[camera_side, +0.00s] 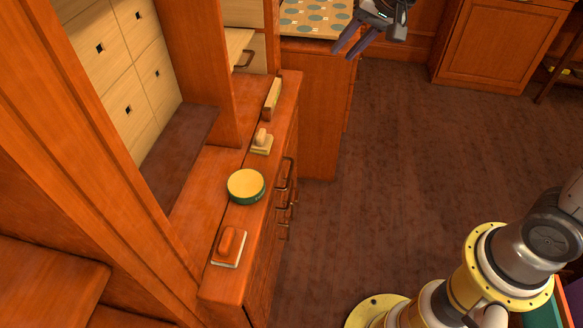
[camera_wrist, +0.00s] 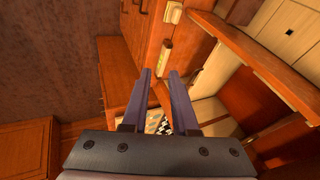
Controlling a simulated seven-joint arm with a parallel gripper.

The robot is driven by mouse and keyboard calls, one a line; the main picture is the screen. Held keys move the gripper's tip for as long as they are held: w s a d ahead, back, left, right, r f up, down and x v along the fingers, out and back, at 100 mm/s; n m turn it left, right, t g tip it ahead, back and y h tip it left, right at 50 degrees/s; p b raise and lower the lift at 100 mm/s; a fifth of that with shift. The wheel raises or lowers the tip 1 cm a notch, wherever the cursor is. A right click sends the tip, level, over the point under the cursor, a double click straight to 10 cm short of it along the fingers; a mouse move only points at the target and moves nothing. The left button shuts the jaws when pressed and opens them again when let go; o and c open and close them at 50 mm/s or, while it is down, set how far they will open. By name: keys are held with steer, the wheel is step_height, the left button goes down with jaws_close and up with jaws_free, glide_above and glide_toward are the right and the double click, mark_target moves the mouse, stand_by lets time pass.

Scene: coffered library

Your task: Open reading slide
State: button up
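A pale wood board (camera_side: 238,43), which looks like the reading slide, sits in an opening between the upright posts at the top of the side view. A dark bar handle (camera_side: 249,58) is at its front. In the wrist view a pale wood surface (camera_wrist: 208,110) right of the fingers may be the same board; I cannot tell. My gripper (camera_side: 345,51) is to the right of the board and handle in the side view, apart from them. In the wrist view its two fingers (camera_wrist: 160,73) are spread with nothing between them.
The ledge holds a narrow block (camera_side: 272,98), a small stamp (camera_side: 262,142), a round green-rimmed tin (camera_side: 245,186) and an orange-handled block (camera_side: 229,246). Bar handles (camera_side: 283,184) stick out from the front below. A dotted panel (camera_side: 312,17) lies at the back. The dark floor (camera_side: 390,160) is clear.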

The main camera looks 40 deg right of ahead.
steer(key=w+a+f+g, duration=0.1)
steer(key=w+a+f, duration=0.1)
steer(key=w+f, duration=0.45)
steer(key=g, duration=0.3)
glide_above(290, 172)
steer(key=s+d, duration=0.2)
steer(key=s+d+x, duration=0.1)
steer(key=s+x, duration=0.1)
steer(key=x, duration=0.8)
steer(key=s+d+f+x, duration=0.1)
steer(key=s+d+x, duration=0.1)
steer(key=x, duration=0.9)
steer(key=shift+m, duration=0.4)
steer(key=x, duration=1.3)
steer(key=shift+s+a+f, duration=0.1)
steer(key=shift+s+a, duration=0.1)
steer(key=shift+a, duration=0.2)
jaws_close()
